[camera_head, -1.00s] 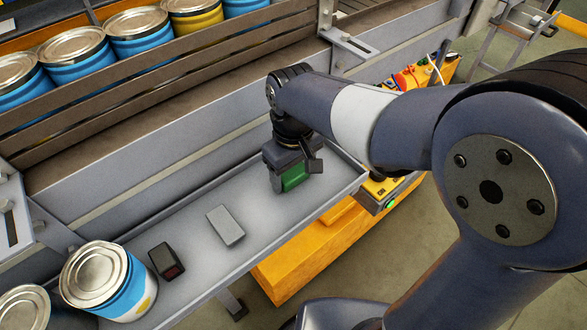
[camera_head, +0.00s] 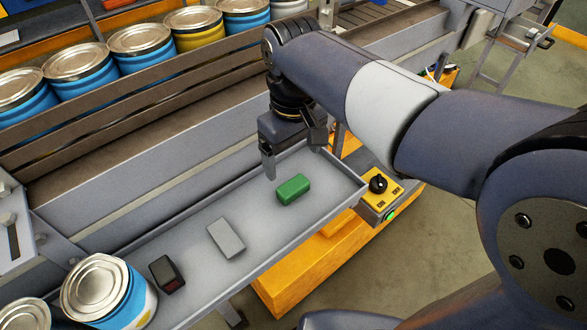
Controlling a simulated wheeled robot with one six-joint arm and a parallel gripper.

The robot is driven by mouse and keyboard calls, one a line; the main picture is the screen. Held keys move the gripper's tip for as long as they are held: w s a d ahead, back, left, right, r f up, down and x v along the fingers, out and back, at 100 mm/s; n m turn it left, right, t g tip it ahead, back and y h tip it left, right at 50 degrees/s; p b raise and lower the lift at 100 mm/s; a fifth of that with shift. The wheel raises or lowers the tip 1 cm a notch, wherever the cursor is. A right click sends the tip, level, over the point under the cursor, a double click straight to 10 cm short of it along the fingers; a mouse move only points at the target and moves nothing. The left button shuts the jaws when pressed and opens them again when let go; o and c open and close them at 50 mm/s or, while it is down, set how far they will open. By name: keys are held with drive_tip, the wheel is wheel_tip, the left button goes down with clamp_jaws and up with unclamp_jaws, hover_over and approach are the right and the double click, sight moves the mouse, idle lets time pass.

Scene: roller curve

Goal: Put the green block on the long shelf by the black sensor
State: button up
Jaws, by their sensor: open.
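The green block (camera_head: 293,189) lies on the long grey shelf (camera_head: 329,187), towards its right end. The black sensor (camera_head: 167,273), with a dark red face, stands on the same shelf further left. A grey block (camera_head: 226,238) lies between the two. My gripper (camera_head: 292,163) is open and empty, above and just behind the green block. One finger shows left of the block and the other is seen partly, up to the right. The gripper looks apart from the block.
Blue-banded cans (camera_head: 103,291) stand at the shelf's left end. Behind the shelf runs a conveyor side rail (camera_head: 130,185) with several cans beyond it. A yellow switch box (camera_head: 378,190) is below the shelf's right end. The shelf has bare room around the blocks.

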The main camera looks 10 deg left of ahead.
drive_tip(key=shift+r, duration=1.4)
drive_tip(key=shift+c, duration=0.3)
